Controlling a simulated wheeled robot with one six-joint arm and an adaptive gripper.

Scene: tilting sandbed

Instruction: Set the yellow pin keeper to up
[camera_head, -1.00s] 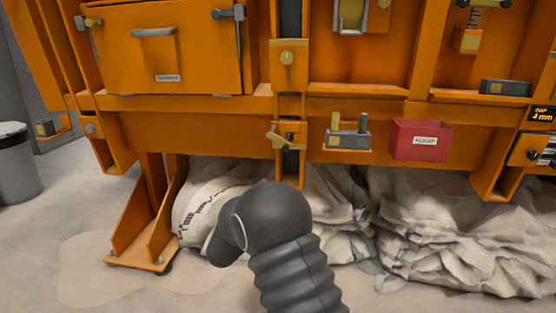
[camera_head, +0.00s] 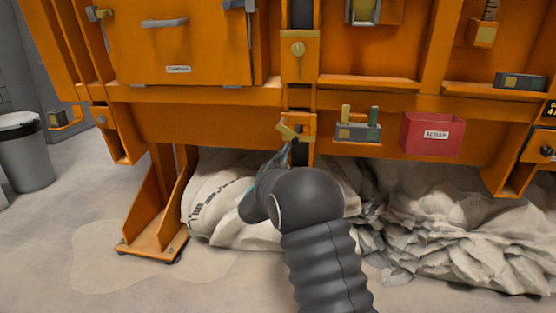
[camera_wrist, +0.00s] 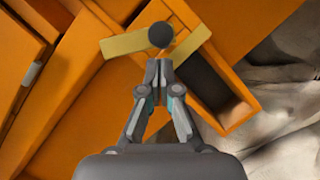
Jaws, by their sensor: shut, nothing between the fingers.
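The yellow pin keeper (camera_head: 286,130) is a short bar on the orange bracket low on the central column. My gripper (camera_head: 289,150) is just below the keeper in the head view. In the wrist view my gripper (camera_wrist: 158,64) is shut and empty, its fingertips just under the pin end. I cannot tell whether they touch it. My gripper's lower part is hidden by my wrist in the head view.
A grey holder (camera_head: 358,132) with upright pegs and a red labelled box (camera_head: 432,134) are to the right. Pale sacks (camera_head: 215,205) lie below. An orange leg (camera_head: 150,240) stands at left.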

